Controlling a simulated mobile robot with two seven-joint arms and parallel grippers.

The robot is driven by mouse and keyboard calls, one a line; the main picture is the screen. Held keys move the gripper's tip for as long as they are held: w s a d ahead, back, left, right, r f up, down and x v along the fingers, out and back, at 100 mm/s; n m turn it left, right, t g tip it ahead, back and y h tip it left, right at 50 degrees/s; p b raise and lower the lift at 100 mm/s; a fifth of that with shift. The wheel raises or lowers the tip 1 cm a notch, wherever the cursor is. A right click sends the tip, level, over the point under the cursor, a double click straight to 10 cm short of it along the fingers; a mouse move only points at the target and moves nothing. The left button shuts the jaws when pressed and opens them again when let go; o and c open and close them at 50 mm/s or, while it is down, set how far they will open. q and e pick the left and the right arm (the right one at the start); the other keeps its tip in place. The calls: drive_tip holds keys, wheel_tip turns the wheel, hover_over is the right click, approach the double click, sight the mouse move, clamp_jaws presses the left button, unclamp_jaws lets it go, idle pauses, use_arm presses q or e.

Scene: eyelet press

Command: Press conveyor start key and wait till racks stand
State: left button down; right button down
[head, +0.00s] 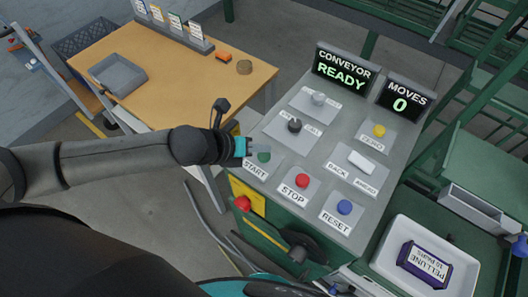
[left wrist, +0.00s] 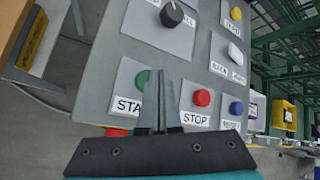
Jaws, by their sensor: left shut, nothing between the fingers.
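The control panel (head: 320,140) is a grey sloped console. Its green START key (head: 264,157) sits at the panel's left edge and also shows in the left wrist view (left wrist: 142,79), partly behind a fingertip. My left gripper (head: 248,148) is shut and empty, with its fingertips close beside the START key; I cannot tell if they touch it. In the left wrist view the shut fingers (left wrist: 162,90) point between START and the red STOP key (left wrist: 202,97). The conveyor display (head: 343,68) reads READY and the moves display (head: 404,98) reads 0. My right gripper is not in view.
A wooden table (head: 180,62) stands left; a white tray (head: 460,272) is at right.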

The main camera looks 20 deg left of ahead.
use_arm(q)
drive_tip(key=shift+f, duration=0.15)
drive_tip(key=shift+f, duration=0.3)
